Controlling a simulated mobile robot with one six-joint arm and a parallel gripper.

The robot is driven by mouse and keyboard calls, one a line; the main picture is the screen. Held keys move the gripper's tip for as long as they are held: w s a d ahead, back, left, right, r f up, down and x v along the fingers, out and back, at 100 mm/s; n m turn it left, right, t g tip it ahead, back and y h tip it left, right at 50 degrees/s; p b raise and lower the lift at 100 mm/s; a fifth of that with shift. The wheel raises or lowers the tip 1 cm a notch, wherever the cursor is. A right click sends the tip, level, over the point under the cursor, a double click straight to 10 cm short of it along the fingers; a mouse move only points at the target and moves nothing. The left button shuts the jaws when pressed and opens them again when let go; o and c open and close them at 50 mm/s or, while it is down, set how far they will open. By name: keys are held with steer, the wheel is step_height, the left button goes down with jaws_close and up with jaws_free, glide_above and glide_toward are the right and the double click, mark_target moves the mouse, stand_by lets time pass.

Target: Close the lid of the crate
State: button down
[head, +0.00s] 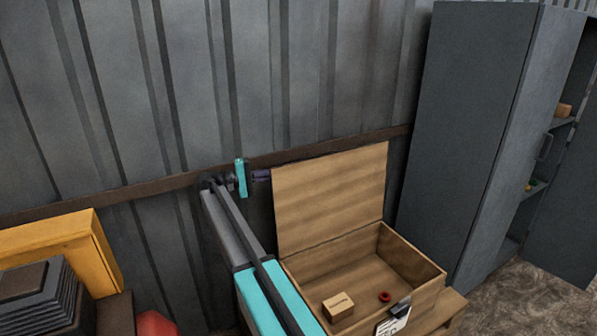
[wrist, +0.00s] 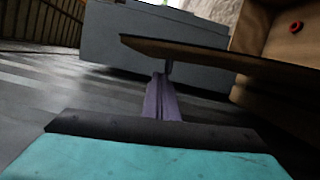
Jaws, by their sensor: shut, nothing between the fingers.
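The wooden crate (head: 428,292) stands open at the lower middle of the head view. Its lid (head: 330,200) is raised, standing up along the crate's back side near the wall. In the wrist view the lid (wrist: 190,50) shows almost edge-on. My gripper (head: 263,175) is at the lid's left edge, near its upper corner, with its purple fingers pointing towards it. In the wrist view my gripper (wrist: 162,78) is shut and empty, its tips close to the lid's face on the side away from the crate's inside. I cannot tell whether they touch.
A small box (head: 338,306) and a red ring (head: 385,296) lie inside the crate. A tall grey cabinet (head: 470,120) with an open door stands to the right. A corrugated wall (head: 270,80) with a brown rail is close behind. A yellow object (head: 60,238) stands at left.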

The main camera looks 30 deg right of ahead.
mark_target(308, 169)
steer(key=shift+p+x, duration=0.45)
steer(key=shift+x, duration=4.55)
steer(key=shift+s+d, duration=0.1)
